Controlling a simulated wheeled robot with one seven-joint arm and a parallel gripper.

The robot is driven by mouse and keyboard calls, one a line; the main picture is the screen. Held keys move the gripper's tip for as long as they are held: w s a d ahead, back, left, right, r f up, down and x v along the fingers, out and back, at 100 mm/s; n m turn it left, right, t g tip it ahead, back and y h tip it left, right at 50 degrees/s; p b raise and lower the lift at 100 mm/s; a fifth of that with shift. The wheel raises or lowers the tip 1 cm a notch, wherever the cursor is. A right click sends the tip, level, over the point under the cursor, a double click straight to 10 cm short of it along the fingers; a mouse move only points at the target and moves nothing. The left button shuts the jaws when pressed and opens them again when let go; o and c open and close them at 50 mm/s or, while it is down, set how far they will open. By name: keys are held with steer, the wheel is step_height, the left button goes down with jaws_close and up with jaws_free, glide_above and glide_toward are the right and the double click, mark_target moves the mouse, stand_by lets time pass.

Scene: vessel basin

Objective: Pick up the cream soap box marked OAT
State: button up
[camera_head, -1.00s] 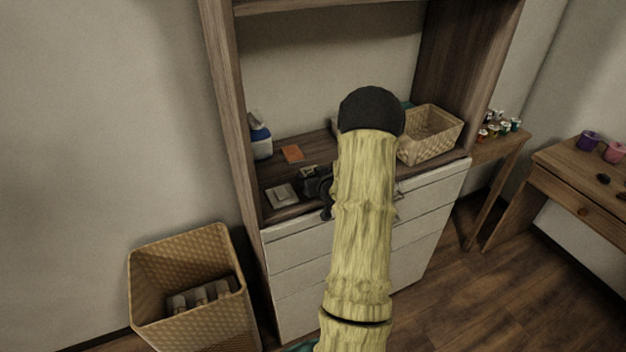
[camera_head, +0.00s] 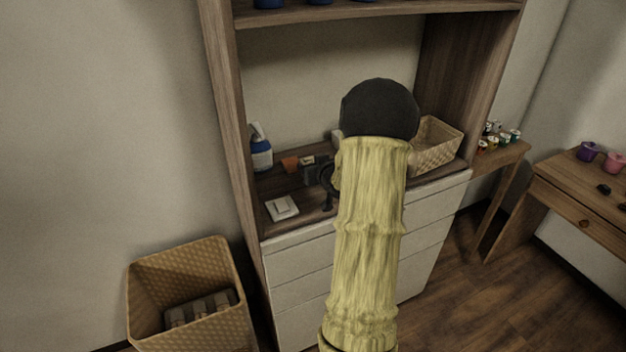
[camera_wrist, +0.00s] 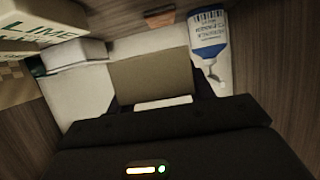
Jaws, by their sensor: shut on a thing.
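My gripper (camera_head: 320,176) is shut on a small cream-tan box (camera_head: 308,166), which it holds above the cabinet's counter. In the wrist view, the held box (camera_wrist: 150,74) shows a plain tan face just beyond the dark jaws of my gripper (camera_wrist: 163,104). No lettering can be read on it, so the OAT mark is not confirmed. My arm covers part of the counter in the head view. A cream box marked LIME (camera_wrist: 40,30) is at the upper left of the wrist view.
A blue-and-white bottle (camera_head: 261,150), an orange item (camera_head: 289,164) and a white square dish (camera_head: 282,208) are on the counter. A wicker basket (camera_head: 440,158) stands at the right. The cabinet's side panel (camera_head: 228,130) rises at the left, with a shelf (camera_head: 350,16) above.

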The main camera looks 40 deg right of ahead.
steer(key=shift+r, duration=0.95)
